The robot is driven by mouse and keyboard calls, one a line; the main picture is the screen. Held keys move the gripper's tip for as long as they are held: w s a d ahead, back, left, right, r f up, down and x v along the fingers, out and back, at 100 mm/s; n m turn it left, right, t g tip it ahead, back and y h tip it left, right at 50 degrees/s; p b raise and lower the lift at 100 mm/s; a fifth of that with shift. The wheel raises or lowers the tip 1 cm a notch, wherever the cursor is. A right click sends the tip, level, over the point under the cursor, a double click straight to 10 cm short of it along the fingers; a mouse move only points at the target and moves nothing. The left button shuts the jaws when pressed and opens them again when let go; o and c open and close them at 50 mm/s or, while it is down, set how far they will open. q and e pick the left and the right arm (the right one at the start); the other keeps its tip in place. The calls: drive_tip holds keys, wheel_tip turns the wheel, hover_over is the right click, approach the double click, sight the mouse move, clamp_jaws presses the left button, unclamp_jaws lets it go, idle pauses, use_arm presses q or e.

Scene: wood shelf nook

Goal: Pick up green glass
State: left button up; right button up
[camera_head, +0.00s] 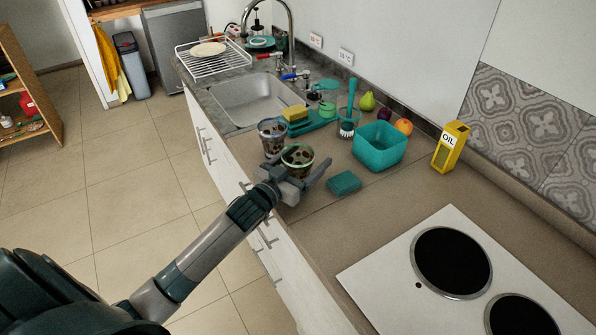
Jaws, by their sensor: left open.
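The green glass (297,156), a tumbler with a green rim and dark spots, stands upright on the counter near its front edge. My left gripper (299,170) reaches in from the lower left and is open. Its two fingers are apart, one to each side of the green glass's lower part. The gripper partly hides the base of the glass, and I cannot tell whether the fingers touch it. A second, grey-blue spotted glass (271,129) stands just behind the green one. My right gripper is not in view.
A teal sponge (344,183) lies right of the gripper, and a teal square bowl (380,147) stands behind it. A yellow oil carton (451,146) is at the wall. The sink (254,99) is beyond the glasses, the stove (450,285) nearer. Counter between sponge and stove is clear.

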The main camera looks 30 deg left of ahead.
sight(307, 147)
use_arm(q)
drive_tip(key=c, duration=1.3)
drive_tip(key=shift+r, duration=0.3)
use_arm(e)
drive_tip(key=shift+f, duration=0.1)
